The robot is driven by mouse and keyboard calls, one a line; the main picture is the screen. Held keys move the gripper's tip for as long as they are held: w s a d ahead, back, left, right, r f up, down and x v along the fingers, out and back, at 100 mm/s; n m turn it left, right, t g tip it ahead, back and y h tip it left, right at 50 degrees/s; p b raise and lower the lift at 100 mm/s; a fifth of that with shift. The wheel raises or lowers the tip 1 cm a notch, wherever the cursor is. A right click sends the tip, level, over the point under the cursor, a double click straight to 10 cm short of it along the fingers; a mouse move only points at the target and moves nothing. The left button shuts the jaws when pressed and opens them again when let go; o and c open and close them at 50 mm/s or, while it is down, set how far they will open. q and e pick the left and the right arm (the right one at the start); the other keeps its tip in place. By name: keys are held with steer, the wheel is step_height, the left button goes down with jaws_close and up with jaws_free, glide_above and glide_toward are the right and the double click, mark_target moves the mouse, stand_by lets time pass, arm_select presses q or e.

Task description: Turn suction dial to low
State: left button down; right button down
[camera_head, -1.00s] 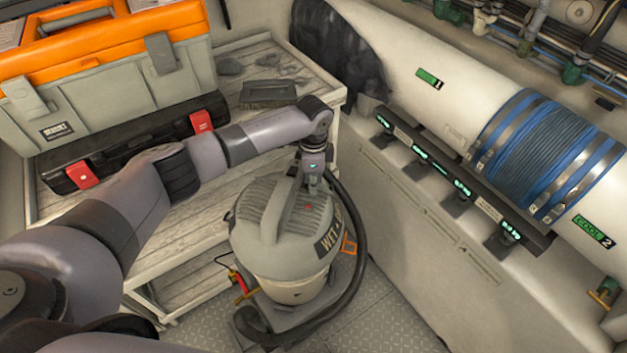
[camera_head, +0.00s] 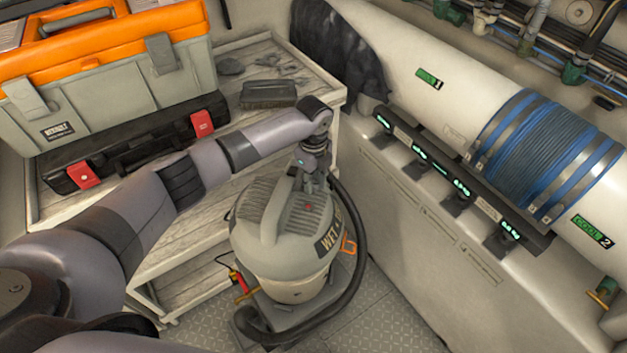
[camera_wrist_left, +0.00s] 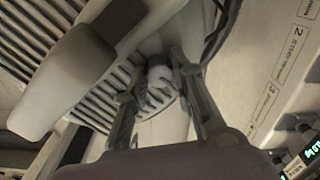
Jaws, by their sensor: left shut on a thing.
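The grey wet/dry vacuum (camera_head: 290,262) stands upright on the floor beside the shelf, with a ribbed lid and a black hose. Its suction dial (camera_wrist_left: 160,88) shows in the left wrist view as a small round grey knob on the lid. My left gripper (camera_wrist_left: 153,82) is shut on this dial, one finger on each side. In the head view my left arm comes down onto the lid from above, and the wrist hides the dial there. The dial's setting cannot be read. My right gripper is not in view.
A slatted shelf (camera_head: 175,232) holds an orange-and-grey toolbox (camera_head: 115,85), a black case (camera_head: 135,140) and a dark box (camera_head: 267,94). To the right are a large white pipe (camera_head: 440,70) and a rail of green-lit units (camera_head: 455,182). Some metal floor is clear in front.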

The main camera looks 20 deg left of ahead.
arm_select(q)
steer(key=m, duration=0.3)
steer(key=shift+m, duration=0.4)
steer(key=m, duration=0.3)
steer(key=shift+m+b, duration=0.3)
steer(key=shift+b, duration=0.05)
steer(key=m+b, duration=0.1)
steer(key=m, duration=0.5)
steer(key=m+b, duration=0.1)
steer(key=m, duration=0.2)
steer(key=shift+w+f+b, duration=0.1)
steer(key=shift+b, duration=0.3)
steer(key=m+b, duration=0.2)
steer(key=b, duration=0.1)
steer(key=shift+m+b, duration=0.35)
steer(key=shift+m, duration=0.05)
steer(key=c, duration=1.3)
jaws_free()
steer(key=shift+c, duration=0.2)
